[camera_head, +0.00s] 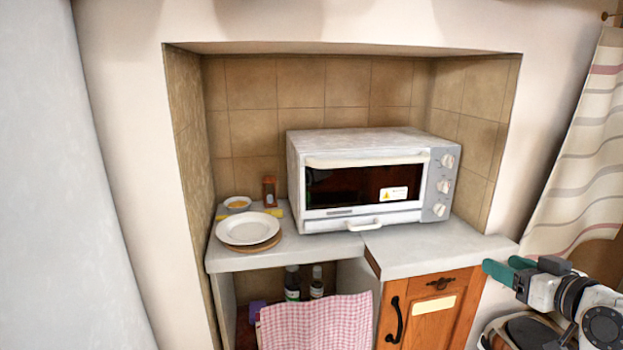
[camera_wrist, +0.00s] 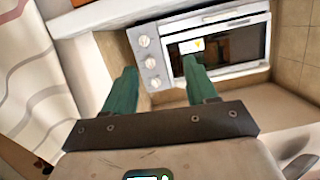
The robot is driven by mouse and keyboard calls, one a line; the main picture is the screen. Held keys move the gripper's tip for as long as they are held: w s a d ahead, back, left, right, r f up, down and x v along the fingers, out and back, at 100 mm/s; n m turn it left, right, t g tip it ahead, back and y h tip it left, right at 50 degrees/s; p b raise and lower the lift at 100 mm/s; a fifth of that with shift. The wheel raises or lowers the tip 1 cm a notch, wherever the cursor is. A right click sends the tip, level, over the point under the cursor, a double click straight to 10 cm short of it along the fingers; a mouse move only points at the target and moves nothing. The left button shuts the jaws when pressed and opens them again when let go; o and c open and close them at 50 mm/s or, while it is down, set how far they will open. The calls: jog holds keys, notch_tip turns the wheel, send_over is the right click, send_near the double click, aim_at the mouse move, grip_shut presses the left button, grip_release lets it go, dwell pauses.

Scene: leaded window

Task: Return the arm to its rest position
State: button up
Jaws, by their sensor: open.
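My gripper (camera_head: 508,268) is at the lower right of the head view, with green fingers pointing left toward the counter's right end. In the wrist view my gripper (camera_wrist: 158,82) shows two green fingers spread apart with nothing between them. It is open and empty. My arm's links run to the lower right corner of the head view. The fingers appear apart from the counter and the cabinet; the exact gap is hard to tell.
A toaster oven (camera_head: 365,180) stands in a tiled alcove on a grey counter (camera_head: 425,248). A white plate (camera_head: 248,228), a small bowl (camera_head: 237,203) and a sand timer (camera_head: 269,191) are left of it. A striped curtain (camera_head: 590,150) hangs right, above my arm. A wooden cabinet door (camera_head: 430,318) is below.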

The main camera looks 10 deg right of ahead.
jog(key=s+a+f+g+p, duration=0.2)
jog(key=s+a+f+g, duration=0.3)
jog(key=f, duration=0.4)
jog(key=s+a+f+g+p, duration=0.2)
jog(key=s+a+f, duration=0.5)
jog(key=f, duration=0.2)
jog(key=s+a+f+g+p, duration=0.1)
jog(key=s+f+g, duration=0.2)
jog(key=s, duration=0.8)
jog(key=s+a+f+g+h+p, duration=0.1)
jog(key=s+f+g, duration=0.3)
jog(key=s, duration=0.7)
jog(key=shift+a+p, duration=0.65)
jog(key=shift+a, duration=0.15)
jog(key=shift+w+f, duration=0.1)
jog(key=shift+c, duration=0.3)
